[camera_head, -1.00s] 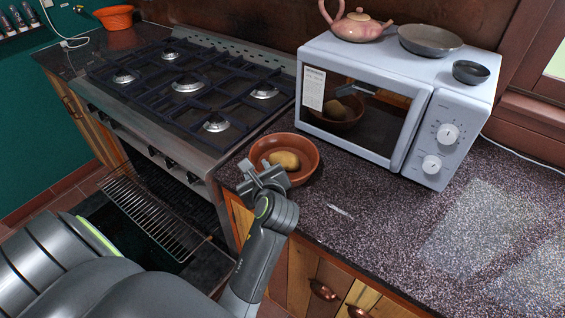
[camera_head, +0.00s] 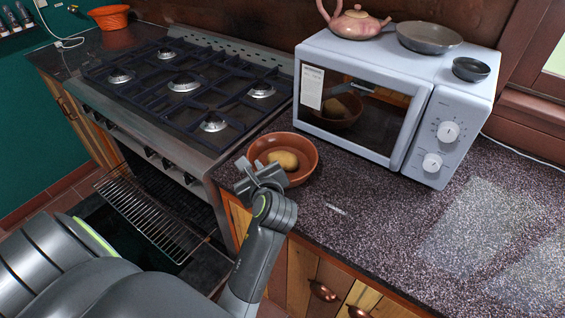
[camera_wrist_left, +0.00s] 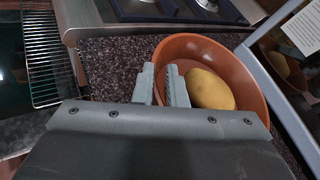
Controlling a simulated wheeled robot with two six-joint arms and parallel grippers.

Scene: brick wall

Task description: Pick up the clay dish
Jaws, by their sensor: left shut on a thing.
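The clay dish (camera_head: 299,147) is a round reddish-brown bowl near the front edge of the counter, between the stove and the microwave. A yellow-brown potato (camera_head: 285,160) lies in it. My left gripper (camera_head: 262,172) is at the dish's near left rim. In the left wrist view the two fingers (camera_wrist_left: 164,80) straddle the wall of the dish (camera_wrist_left: 217,50), one inside and one outside, and are shut on it. The potato (camera_wrist_left: 209,90) is beside the inner finger. I cannot tell whether the dish is clear of the counter. My right gripper is not in view.
A white microwave (camera_head: 350,55) stands close behind the dish, with a pink teapot (camera_head: 354,22), a grey pan (camera_head: 428,38) and a small dark bowl (camera_head: 471,69) on top. The gas stove (camera_head: 180,90) is at left, its oven open with a rack (camera_head: 150,215) out. The right counter is clear.

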